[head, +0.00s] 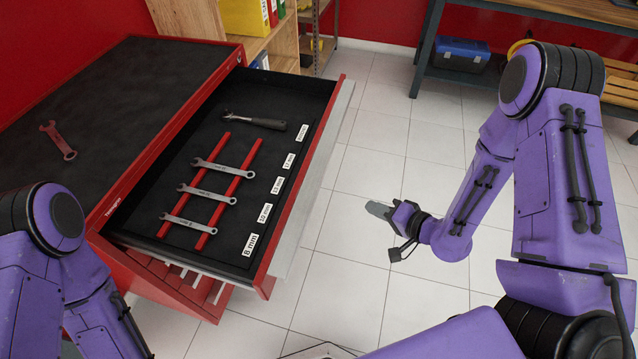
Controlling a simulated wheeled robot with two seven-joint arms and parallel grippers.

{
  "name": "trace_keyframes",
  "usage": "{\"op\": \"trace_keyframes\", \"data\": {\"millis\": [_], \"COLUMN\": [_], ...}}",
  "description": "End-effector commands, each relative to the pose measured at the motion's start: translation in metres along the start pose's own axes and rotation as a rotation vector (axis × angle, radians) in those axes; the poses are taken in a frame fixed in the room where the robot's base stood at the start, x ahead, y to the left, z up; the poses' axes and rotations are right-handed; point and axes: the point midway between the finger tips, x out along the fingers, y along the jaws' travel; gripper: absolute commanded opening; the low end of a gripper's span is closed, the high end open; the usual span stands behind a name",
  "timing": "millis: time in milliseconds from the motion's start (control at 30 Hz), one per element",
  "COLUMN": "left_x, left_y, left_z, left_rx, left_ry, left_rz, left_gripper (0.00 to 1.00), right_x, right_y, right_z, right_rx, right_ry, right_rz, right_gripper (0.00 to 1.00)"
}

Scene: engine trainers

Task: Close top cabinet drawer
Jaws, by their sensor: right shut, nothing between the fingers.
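The red tool cabinet (165,65) stands at the left with a black top. Its top drawer (268,90) is pulled out toward the right. Inside lie several wrenches (208,193) across two red rails (240,180), plus a dark-handled tool (255,121) and white size labels. My right gripper (378,209) is shut and empty, over the floor to the right of the drawer front (312,170) and apart from it. My left arm comes in at the lower left; its gripper is not visible.
A reddish wrench (58,140) lies on the cabinet top. A wooden shelf (277,40) with binders stands behind. A workbench (520,15) with a blue toolbox (461,53) is at the back right. The tiled floor (345,285) beside the drawer is clear.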

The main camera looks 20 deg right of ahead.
Motion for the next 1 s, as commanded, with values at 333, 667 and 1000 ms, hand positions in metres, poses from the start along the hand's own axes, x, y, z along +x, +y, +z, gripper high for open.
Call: {"op": "trace_keyframes", "data": {"millis": [333, 667, 1000], "left_x": [0.014, 0.010, 0.001], "left_y": [0.001, 0.001, 0.000], "left_z": [0.006, 0.004, 0.001], "left_rx": [0.000, 0.000, 0.000], "left_ry": [0.000, 0.000, 0.000], "left_rz": [-0.001, -0.001, -0.001], "left_gripper": [0.47, 0.47, 0.47], "right_x": [-0.048, -0.022, 0.034], "right_y": [-0.075, -0.099, -0.135], "right_z": [-0.014, 0.004, 0.029], "right_rx": [0.177, 0.184, 0.185], "right_ry": [-0.385, -0.430, -0.429], "right_rz": [-0.485, -0.501, -0.499], "right_gripper": [0.00, 0.00, 0.00]}}
